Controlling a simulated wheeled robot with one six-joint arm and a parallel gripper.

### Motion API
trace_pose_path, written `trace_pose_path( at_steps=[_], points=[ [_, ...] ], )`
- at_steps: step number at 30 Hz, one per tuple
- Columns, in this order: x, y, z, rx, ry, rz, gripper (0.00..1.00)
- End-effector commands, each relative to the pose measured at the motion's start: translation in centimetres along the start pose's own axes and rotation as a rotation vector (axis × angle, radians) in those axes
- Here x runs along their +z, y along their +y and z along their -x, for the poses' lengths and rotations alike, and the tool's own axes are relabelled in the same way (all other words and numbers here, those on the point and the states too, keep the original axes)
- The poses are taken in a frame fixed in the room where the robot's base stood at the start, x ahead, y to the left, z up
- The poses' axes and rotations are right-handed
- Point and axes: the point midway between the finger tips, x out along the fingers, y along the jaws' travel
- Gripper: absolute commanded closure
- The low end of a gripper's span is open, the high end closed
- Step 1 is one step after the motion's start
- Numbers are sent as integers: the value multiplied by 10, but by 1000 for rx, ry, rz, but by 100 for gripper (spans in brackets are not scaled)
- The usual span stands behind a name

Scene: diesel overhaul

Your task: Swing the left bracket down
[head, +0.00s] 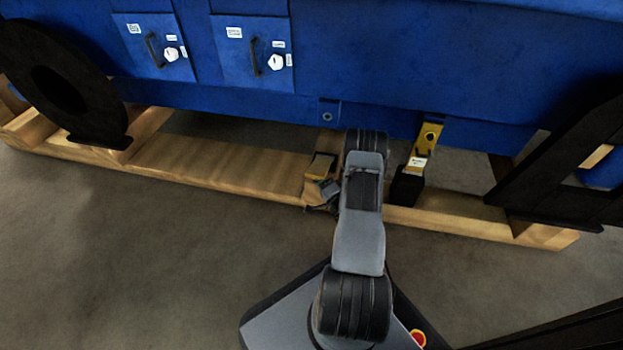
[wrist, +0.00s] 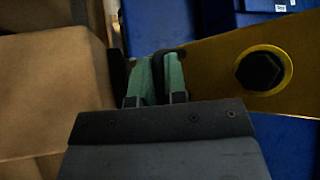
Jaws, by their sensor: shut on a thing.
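The left bracket is a yellow plate with a large dark bolt, and it fills the right of the wrist view (wrist: 215,68). In the head view only a small yellow part of it (head: 320,165) shows beside my arm, below the blue housing. My gripper (wrist: 153,80) has green pads, shut on a dark piece at the bracket's near end. In the head view my gripper (head: 327,190) is small and partly hidden by my arm. The bracket's joint to the housing is hidden there.
A second yellow bracket (head: 430,136) hangs from the blue housing (head: 400,70) to the right, with a black block (head: 407,186) below it. A long wooden beam (head: 220,168) runs underneath. Black end supports (head: 65,85) stand at both sides. The left front floor is clear.

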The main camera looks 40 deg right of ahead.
Motion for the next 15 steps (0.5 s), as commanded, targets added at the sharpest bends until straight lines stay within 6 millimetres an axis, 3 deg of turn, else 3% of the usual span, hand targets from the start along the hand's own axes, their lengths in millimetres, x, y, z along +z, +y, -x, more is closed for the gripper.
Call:
trace_pose_path(
  at_steps=[15],
  points=[
    [-7, 1, 2, -15, 12, 20, 100]
  ],
)
